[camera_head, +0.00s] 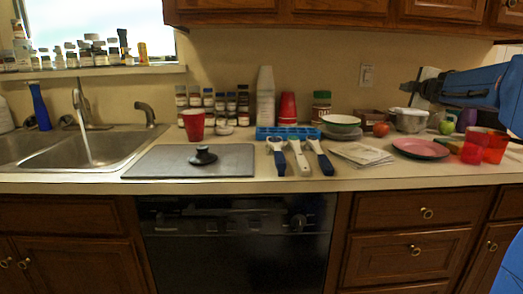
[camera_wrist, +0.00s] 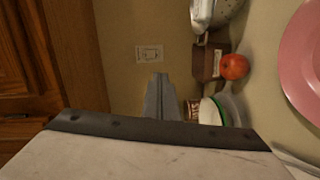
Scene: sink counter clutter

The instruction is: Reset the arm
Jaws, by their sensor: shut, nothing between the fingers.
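My arm reaches in from the right in the head view. My gripper (camera_head: 408,87) is held above the right part of the counter, pointing left, over the metal bowl area. Its fingers are together with nothing between them. In the wrist view my gripper (camera_wrist: 160,80) shows as narrow grey fingers against the wall, below an outlet plate. It appears to touch nothing.
Below my arm are a metal bowl (camera_head: 409,120), a red apple (camera_head: 381,129), a pink plate (camera_head: 420,149) and red cups (camera_head: 484,147). Upper cabinets (camera_head: 340,12) overhang the counter. A sink (camera_head: 100,150) with running water is left.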

